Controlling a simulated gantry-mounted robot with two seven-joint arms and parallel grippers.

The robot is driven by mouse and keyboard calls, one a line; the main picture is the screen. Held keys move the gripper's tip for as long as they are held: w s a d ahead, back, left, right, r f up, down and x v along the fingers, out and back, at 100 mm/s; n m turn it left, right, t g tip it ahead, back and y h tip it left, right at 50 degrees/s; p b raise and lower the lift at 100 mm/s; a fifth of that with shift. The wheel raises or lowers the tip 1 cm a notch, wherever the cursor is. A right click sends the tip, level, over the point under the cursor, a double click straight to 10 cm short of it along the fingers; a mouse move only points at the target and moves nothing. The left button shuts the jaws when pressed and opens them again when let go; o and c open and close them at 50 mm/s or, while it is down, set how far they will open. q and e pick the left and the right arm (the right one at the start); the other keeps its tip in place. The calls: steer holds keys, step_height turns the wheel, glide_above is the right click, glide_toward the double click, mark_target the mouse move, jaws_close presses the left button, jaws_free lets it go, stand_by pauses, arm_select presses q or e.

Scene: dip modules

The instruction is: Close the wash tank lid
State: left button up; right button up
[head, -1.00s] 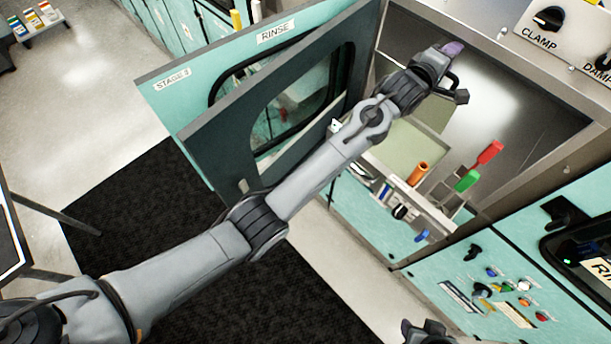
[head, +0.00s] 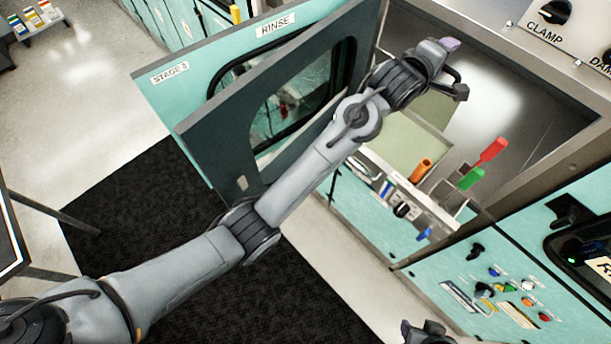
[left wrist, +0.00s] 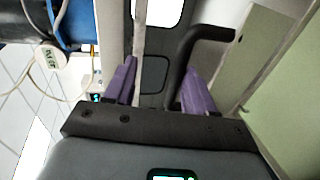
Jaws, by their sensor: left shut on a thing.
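The wash tank lid appears to be the dark panel with a rounded window (head: 222,130), standing open and tilted at the left of the steel tank opening (head: 520,105). My left arm crosses in front of it and hides part of it. My left gripper (head: 449,44) is beyond the panel's right edge, over the opening. In the left wrist view its purple fingers (left wrist: 160,90) are closed on a black bent handle (left wrist: 205,36); the exact contact is hard to see. My right gripper (head: 425,330) shows only partly at the bottom edge, its jaws unclear.
A teal unit labelled RINSE (head: 275,24) stands behind the panel. A control panel (head: 510,290) is at the lower right. A black mat (head: 150,210) covers the floor.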

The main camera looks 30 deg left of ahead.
arm_select(q)
steer(key=s+a+f+m+g+y+p, duration=0.1)
steer(key=s+a+f+m+g, duration=0.1)
steer(key=s+a+f, duration=0.4)
steer(key=s+a+f+m+g+y+p, duration=0.1)
steer(key=s+a+f+m, duration=0.3)
steer(key=s+f, duration=0.6)
steer(key=s+a+f+m+g+y, duration=0.2)
steer(key=s+a+f, duration=0.5)
steer(key=s, duration=0.4)
steer(key=shift+s+a+f+m+g+p, duration=0.25)
steer(key=shift+a+f+m+g+p, duration=0.15)
steer(key=shift+f+m+g, duration=0.4)
steer(key=shift+r, duration=0.15)
